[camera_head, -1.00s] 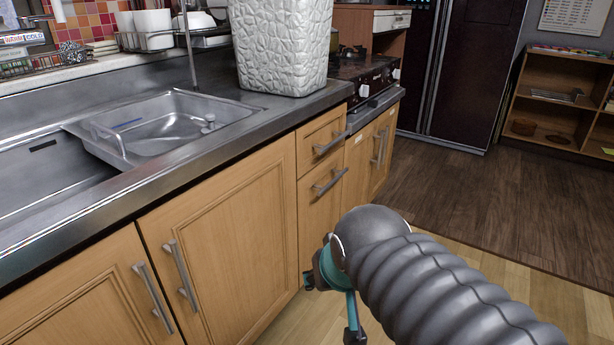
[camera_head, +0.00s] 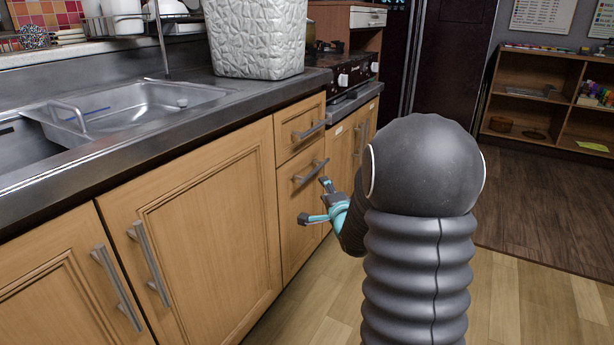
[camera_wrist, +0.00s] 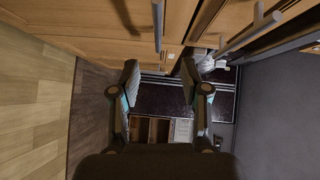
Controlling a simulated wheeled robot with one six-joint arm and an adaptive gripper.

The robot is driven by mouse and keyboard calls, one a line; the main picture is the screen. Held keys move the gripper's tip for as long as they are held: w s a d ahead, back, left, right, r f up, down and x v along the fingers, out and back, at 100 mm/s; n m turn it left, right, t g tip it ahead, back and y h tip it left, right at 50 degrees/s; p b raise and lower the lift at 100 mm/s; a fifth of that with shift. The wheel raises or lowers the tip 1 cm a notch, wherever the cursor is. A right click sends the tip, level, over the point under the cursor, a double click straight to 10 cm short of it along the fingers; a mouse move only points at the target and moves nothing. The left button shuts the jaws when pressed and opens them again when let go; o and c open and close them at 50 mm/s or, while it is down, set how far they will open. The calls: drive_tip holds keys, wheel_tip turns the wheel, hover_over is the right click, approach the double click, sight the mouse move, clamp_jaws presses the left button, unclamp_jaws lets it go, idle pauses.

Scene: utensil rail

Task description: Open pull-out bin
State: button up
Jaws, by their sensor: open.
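A tall wooden front (camera_head: 296,230) with a horizontal metal bar handle (camera_head: 311,172) sits below a small drawer in the counter row; it is flush and closed. It is the likely pull-out bin, though no label shows. My gripper (camera_head: 314,202) is open and empty, in front of this front and slightly below its handle. One finger is near the handle's right end; contact cannot be told. In the wrist view my gripper (camera_wrist: 160,82) shows both fingers apart with nothing between them. Metal bar handles show ahead of the fingers there; which handle is which is unclear.
The small drawer (camera_head: 300,127) above is closed. Cabinet doors with vertical handles (camera_head: 150,262) stand at left. The counter (camera_head: 190,112) holds a sink (camera_head: 140,105) and a white textured basket (camera_head: 255,38). A stove stands beyond. The floor (camera_head: 535,285) at right is clear.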

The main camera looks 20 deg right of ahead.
sight(316, 172)
drive_tip(key=shift+m+t, duration=0.4)
drive_tip(key=shift+m, duration=0.2)
drive_tip(key=w+d, duration=0.1)
drive_tip(key=w, duration=0.3)
drive_tip(key=w+d+f, duration=0.1)
drive_tip(key=w, duration=0.9)
drive_tip(key=shift+w+d+f, duration=0.15)
drive_tip(key=shift+w+d, duration=0.05)
drive_tip(key=shift+d, duration=0.2)
drive_tip(key=shift+d, duration=0.1)
clamp_jaws()
